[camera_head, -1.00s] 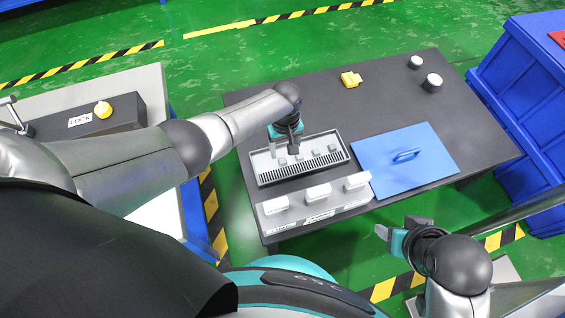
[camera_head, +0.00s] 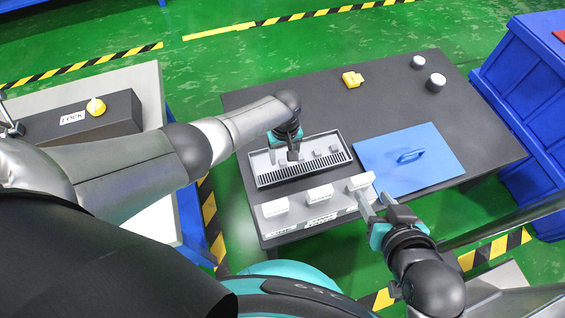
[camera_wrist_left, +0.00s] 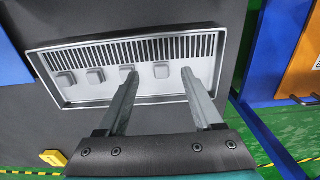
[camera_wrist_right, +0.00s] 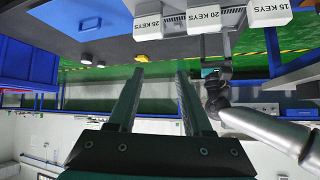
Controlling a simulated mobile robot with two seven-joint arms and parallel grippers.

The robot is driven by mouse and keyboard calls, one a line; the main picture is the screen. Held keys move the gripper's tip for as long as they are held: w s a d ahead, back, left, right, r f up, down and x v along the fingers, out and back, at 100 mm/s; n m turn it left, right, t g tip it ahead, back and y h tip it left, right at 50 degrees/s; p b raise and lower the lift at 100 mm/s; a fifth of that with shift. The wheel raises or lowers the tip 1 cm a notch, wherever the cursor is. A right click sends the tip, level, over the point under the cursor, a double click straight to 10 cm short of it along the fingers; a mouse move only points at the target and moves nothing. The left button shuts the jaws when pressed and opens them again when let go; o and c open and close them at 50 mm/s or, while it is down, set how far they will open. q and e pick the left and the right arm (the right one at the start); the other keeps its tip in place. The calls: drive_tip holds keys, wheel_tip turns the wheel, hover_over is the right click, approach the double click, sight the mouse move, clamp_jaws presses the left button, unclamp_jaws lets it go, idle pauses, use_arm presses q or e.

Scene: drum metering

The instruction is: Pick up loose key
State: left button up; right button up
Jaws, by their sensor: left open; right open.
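Several small grey loose keys, one of them a key (camera_head: 319,153) right of my left gripper, sit in a shallow grey tray (camera_head: 262,182) with a slotted strip. In the left wrist view the keys stand in a row, and one key (camera_wrist_left: 161,70) shows between the open fingertips. My left gripper (camera_head: 291,155) is open and points down over the tray; whether it touches a key I cannot tell. My right gripper (camera_head: 373,200) is open and empty by the right end of the labelled rack (camera_head: 290,228); it also shows in the right wrist view (camera_wrist_right: 160,72).
White blocks, including one marked 20 KEYS (camera_wrist_right: 203,19), stand on the rack. A blue panel with a handle (camera_head: 390,178) lies right of the tray. A yellow piece (camera_head: 352,79) and two white-topped cylinders (camera_head: 436,83) stand at the back.

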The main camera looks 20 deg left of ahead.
sight(284, 164)
use_arm(q)
drive_tip(key=shift+a+f+b, duration=0.1)
drive_tip(key=shift+f+b, duration=0.3)
drive_tip(key=shift+f, duration=0.1)
drive_tip(key=shift+f+b, duration=1.1)
drive_tip(key=shift+f, duration=0.05)
drive_tip(key=shift+f+b, duration=0.3)
drive_tip(key=shift+f, duration=0.05)
use_arm(e)
drive_tip(key=a+r+t+y, duration=0.3)
drive_tip(key=a+t, duration=0.2)
drive_tip(key=t, duration=0.1)
drive_tip(key=shift+a+r+m, duration=0.15)
drive_tip(key=shift+m, duration=0.25)
use_arm(q)
clamp_jaws()
